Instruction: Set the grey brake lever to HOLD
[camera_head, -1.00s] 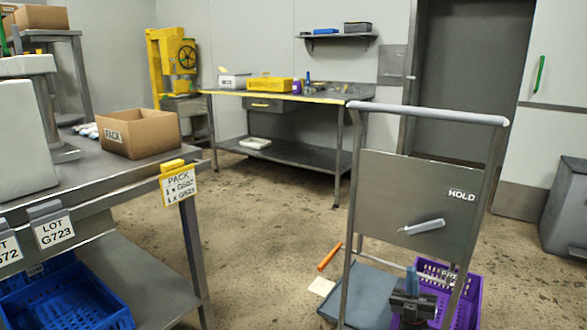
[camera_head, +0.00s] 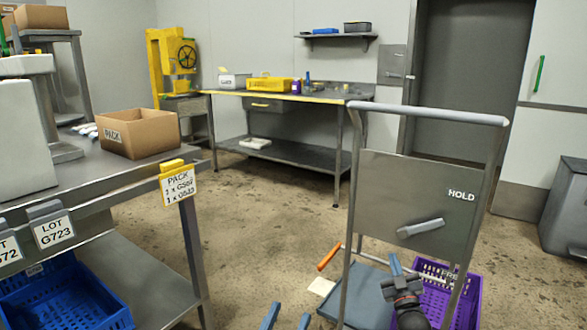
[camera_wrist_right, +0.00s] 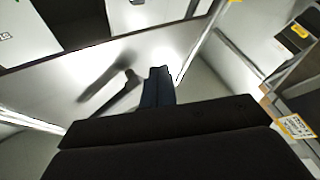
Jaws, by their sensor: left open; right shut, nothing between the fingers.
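The grey brake lever (camera_head: 420,228) is on the grey panel (camera_head: 405,185) of the cart. It points right and slightly up, below and left of the HOLD label (camera_head: 462,195). My right gripper (camera_head: 394,263) is low in front of the cart, below the lever and apart from it. Its blue fingers are shut and empty; in the right wrist view the fingers (camera_wrist_right: 158,86) are together before the panel, beside a dark lever-like shape and shadow. My left gripper (camera_head: 286,318) shows only its two blue fingertips at the bottom edge, spread apart.
The cart's handle bar (camera_head: 430,115) runs above the panel. A purple crate (camera_head: 435,300) and an orange-ended bar (camera_head: 329,257) are low at the cart. A steel table (camera_head: 110,180) with an open carton (camera_head: 150,140) is at left.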

